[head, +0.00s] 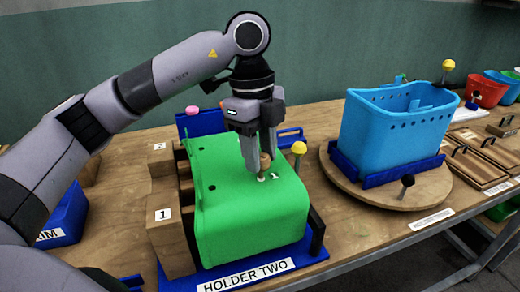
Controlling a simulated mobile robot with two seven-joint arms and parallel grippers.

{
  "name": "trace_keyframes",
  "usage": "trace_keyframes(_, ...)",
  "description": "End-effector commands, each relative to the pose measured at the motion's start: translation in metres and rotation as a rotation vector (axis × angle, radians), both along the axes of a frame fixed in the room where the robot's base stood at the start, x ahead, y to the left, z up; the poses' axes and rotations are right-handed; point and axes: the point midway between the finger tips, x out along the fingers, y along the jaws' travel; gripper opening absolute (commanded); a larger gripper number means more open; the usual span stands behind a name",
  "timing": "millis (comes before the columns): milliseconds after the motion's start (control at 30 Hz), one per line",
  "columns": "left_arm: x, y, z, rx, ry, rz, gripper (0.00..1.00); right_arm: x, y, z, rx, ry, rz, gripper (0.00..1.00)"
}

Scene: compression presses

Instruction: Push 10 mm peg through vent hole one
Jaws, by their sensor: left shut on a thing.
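A green moulded part (247,215) lies in the blue holder labelled HOLDER TWO (308,268). Several dark holes show on its top. My left gripper (264,156) points down over the part, shut on a small brown peg (265,161). The peg's lower end is at a pale-ringed hole beside the printed 1 (275,176). I cannot tell how deep the peg sits in that hole. My right gripper is not in view.
Wooden blocks numbered 1 (172,240) and 2 (160,160) stand left of the part. A yellow-knobbed pin (299,150) stands close right of the gripper. A blue tub (390,145) sits on a round wooden turntable (425,195). Wooden boxes (480,166) lie far right.

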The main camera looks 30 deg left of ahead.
Motion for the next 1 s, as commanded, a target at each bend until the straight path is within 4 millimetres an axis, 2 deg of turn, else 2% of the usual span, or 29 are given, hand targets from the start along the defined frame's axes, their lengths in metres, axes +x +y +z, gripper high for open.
trace_keyframes(1000, -0.0001, 0.0001, -0.0077, 0.0, 0.0, 0.0, 0.12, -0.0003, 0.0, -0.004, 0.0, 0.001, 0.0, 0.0)
